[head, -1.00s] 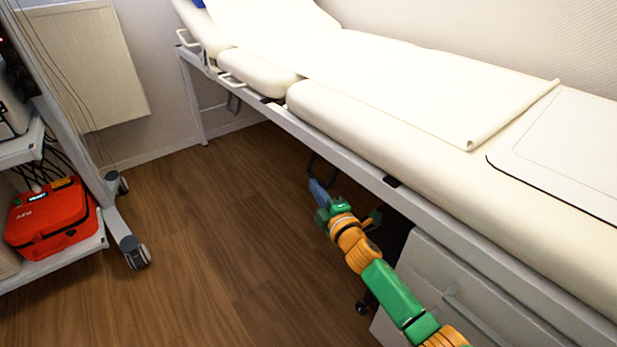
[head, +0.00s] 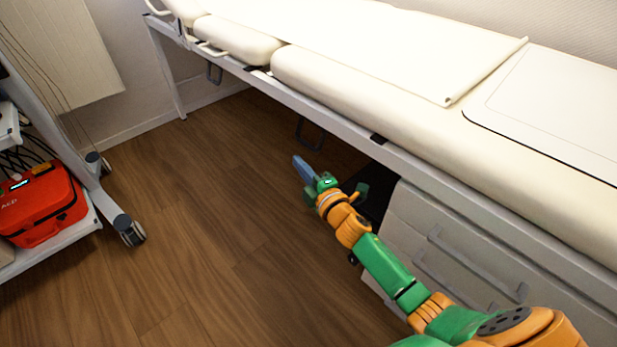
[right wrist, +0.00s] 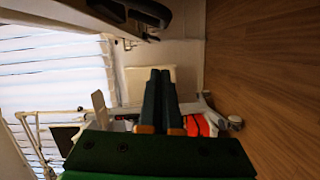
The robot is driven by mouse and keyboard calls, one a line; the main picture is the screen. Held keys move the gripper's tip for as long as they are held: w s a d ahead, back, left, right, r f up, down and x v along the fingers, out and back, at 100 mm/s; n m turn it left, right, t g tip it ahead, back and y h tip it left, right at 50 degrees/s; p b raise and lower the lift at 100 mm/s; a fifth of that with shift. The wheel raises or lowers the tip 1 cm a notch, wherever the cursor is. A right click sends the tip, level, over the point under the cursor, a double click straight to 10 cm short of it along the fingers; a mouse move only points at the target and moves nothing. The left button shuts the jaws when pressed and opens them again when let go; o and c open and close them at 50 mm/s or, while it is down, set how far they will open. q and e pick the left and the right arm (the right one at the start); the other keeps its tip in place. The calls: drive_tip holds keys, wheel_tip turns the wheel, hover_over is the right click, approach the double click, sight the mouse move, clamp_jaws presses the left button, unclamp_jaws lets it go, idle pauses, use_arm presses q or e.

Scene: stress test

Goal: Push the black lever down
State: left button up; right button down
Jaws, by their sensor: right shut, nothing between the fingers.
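A dark, loop-shaped lever (head: 311,134) hangs below the long side rail of the exam bed (head: 340,85). A second, similar dark loop (head: 214,74) hangs farther along the rail. I cannot tell for sure which is the black lever. My right gripper (head: 299,164) is shut and empty. It sits below the rail, just below and left of the nearer loop in the head view, apart from it in the picture. In the right wrist view the shut fingers (right wrist: 160,78) point forward, with a black curved part (right wrist: 150,14) above them. My left gripper is out of view.
A drawer cabinet (head: 440,245) stands under the bed to the right of my arm. A wheeled cart (head: 104,195) with a red AED case (head: 42,205) stands at the left. The wooden floor (head: 200,240) between them is clear.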

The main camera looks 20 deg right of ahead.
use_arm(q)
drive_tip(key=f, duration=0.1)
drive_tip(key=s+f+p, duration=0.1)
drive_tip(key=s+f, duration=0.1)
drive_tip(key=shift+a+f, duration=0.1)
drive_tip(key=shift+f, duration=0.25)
use_arm(e)
drive_tip(key=s+d, duration=0.1)
drive_tip(key=s, duration=0.5)
drive_tip(key=shift+s, duration=0.2)
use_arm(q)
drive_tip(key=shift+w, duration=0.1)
use_arm(e)
drive_tip(key=shift+r, duration=0.1)
